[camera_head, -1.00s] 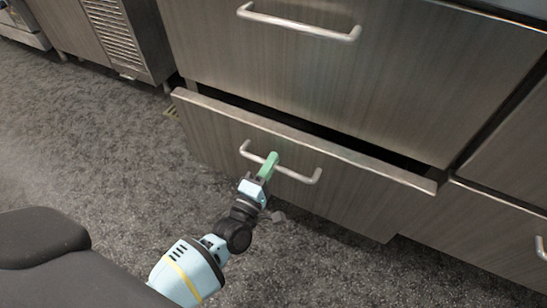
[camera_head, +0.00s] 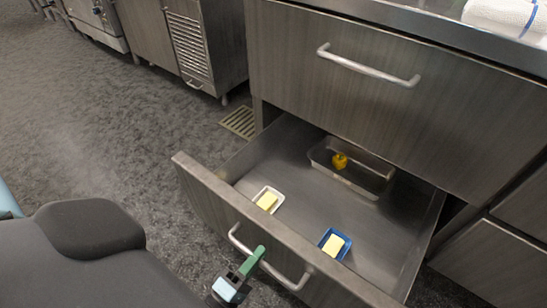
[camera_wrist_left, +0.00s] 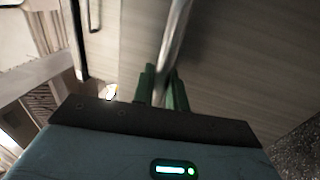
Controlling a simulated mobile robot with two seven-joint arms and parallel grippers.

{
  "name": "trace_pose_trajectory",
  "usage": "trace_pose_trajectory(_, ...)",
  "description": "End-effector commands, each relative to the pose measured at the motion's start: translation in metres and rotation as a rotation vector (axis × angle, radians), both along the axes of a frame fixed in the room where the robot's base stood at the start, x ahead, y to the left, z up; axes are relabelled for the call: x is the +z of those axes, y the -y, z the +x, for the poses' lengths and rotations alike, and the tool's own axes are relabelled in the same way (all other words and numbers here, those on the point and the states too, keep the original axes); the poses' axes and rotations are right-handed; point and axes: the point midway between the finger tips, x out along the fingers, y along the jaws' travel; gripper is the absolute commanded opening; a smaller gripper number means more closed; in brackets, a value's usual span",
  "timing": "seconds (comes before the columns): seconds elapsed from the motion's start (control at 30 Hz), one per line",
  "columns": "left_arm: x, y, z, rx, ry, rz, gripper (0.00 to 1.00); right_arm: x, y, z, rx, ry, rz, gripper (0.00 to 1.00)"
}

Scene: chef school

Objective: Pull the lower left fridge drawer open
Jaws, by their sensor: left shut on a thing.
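The lower left drawer (camera_head: 185,162) is pulled well out, with its inside in view. Its curved metal handle (camera_head: 290,281) is on the front panel. My left gripper (camera_head: 257,254) is shut on this handle, and the handle bar (camera_wrist_left: 172,50) runs between the green fingers in the left wrist view (camera_wrist_left: 162,88). Inside the drawer are a white dish with a yellow block (camera_head: 267,200), a blue dish with a yellow block (camera_head: 335,244), and a metal pan (camera_head: 350,184) holding a small yellow object (camera_head: 340,161). My right gripper is not in view.
The upper drawer (camera_head: 350,105) above is shut. More drawer fronts (camera_head: 490,265) stand to the right. A floor grate (camera_head: 239,122) lies beside the cabinet. The grey floor at the left (camera_head: 100,150) is clear.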

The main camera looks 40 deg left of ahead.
Motion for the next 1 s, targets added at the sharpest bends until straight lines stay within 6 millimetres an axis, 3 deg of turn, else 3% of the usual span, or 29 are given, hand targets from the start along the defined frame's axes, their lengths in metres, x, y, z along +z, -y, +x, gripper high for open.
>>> trace_pose_trajectory(0.2,0.0,-0.001,-0.042,-0.002,-0.002,0.0,0.0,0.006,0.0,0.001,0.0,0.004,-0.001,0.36)
trace_pose_trajectory(0.4,0.0,-0.002,-0.062,-0.001,-0.001,0.0,0.0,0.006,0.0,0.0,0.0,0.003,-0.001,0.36)
trace_pose_trajectory(0.93,0.0,-0.002,-0.069,-0.001,0.0,0.001,0.0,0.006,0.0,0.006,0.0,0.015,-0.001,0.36)
trace_pose_trajectory(0.97,0.0,-0.002,-0.069,-0.001,0.0,0.001,0.18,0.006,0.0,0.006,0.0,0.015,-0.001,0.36)
trace_pose_trajectory(1.0,0.0,-0.002,-0.069,-0.001,0.0,0.001,0.23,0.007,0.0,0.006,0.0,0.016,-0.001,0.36)
